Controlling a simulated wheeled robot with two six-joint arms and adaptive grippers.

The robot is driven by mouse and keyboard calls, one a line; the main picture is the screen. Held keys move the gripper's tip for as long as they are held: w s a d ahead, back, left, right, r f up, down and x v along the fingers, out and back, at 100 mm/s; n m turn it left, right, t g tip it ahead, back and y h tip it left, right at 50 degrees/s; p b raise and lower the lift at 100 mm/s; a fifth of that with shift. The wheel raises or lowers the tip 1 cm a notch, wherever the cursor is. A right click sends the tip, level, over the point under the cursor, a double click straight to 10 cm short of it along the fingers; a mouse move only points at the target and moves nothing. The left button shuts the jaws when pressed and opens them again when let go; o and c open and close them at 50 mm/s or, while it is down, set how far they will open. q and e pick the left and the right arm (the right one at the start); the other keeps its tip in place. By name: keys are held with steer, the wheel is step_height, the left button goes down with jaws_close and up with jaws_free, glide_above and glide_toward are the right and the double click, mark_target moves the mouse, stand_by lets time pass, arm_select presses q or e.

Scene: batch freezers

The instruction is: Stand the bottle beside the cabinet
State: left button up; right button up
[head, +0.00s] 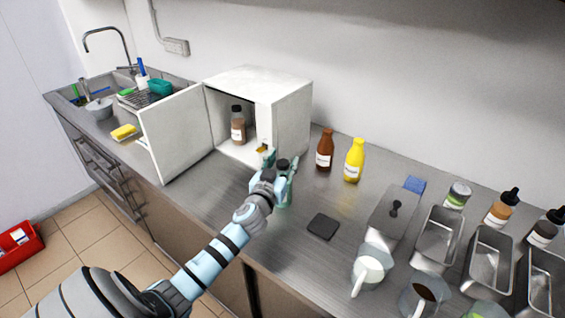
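The white cabinet (290,118) stands against the back wall with its door (176,130) swung open to the left. A bottle (238,131) with a dark cap, brownish contents and a white label stands upright inside it. My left gripper (281,165) is in front of the cabinet opening, at a greenish see-through bottle (285,196) with a dark cap. The gripper hides much of this bottle, which looks upright at the counter. The fingers lie around its upper part; whether they grip it is unclear. My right gripper is not in view.
A brown bottle (325,150) and a yellow bottle (354,160) stand right of the cabinet. A dark square pad (323,226) lies nearer the front. Metal trays (437,237), jugs and jars crowd the right. A yellow sponge (124,132) and the sink are left.

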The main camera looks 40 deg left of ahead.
arm_select(q)
steer(key=shift+r, duration=0.1)
steer(key=shift+s+d, duration=0.1)
steer(key=shift+s, duration=0.1)
steer(key=b+v, duration=0.1)
steer(key=v, duration=1)
steer(key=shift+s, duration=0.3)
steer(key=shift+d, duration=0.1)
